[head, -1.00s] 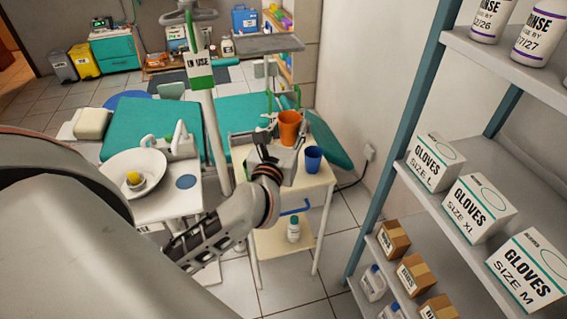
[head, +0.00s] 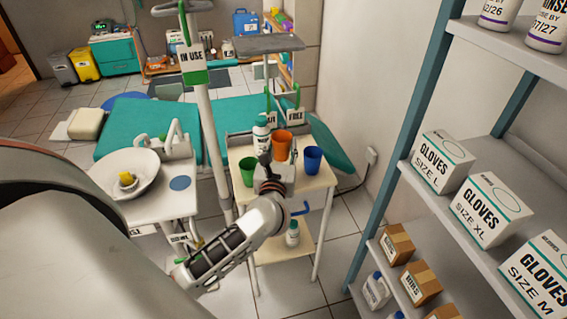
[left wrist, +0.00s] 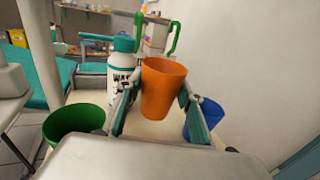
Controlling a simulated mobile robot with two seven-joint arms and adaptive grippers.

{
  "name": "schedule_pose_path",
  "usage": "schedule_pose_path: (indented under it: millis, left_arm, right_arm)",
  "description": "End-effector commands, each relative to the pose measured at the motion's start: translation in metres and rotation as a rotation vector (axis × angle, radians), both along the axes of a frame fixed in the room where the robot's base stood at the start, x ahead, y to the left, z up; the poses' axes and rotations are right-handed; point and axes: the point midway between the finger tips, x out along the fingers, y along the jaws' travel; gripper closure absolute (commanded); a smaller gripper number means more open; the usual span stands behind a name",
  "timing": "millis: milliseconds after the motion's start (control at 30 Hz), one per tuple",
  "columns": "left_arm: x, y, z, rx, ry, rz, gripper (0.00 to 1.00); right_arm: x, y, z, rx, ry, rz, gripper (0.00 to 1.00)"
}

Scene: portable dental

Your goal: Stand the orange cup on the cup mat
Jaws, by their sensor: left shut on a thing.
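The orange cup (head: 282,144) is upright between the fingers of my left gripper (head: 279,163), over the small side table. In the left wrist view the orange cup (left wrist: 162,90) has a finger on each side, and the gripper is shut on it. Whether its base touches the table is hidden. The cup mat, a flat blue disc (head: 181,183), lies bare on the white unit to the left, beside the basin. My right gripper is not in view.
On the side table (head: 318,180) a green cup (head: 248,171) stands left of the orange one, a blue cup (head: 312,159) right, and a white bottle (head: 261,133) behind. A pole (head: 206,110) rises between this table and the basin (head: 125,172). Shelves (head: 470,160) stand at right.

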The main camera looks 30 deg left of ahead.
Motion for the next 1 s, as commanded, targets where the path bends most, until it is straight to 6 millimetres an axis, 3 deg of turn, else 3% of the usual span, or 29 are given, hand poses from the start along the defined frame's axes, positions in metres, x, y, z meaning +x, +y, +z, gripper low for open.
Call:
schedule_pose_path:
  millis: [33, 233, 500, 967, 1000]
  left_arm:
    - [0.0, 0.0, -0.01, 0.003, 0.004, 0.0, 0.76]
    - [0.0, 0.0, -0.022, 0.001, 0.0, 0.0, 0.76]
    - [0.0, 0.0, -0.058, 0.001, 0.002, 0.0, 0.76]
    - [0.0, 0.0, -0.063, 0.001, 0.0, 0.0, 0.76]
    - [0.0, 0.0, -0.062, 0.0, -0.001, 0.0, 0.56]
  right_arm:
    - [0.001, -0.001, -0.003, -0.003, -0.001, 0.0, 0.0]
    - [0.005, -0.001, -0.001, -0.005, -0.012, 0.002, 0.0]
    - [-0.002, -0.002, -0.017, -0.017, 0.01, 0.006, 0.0]
    - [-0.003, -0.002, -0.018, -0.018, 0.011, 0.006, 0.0]
    - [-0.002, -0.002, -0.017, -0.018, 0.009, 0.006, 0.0]
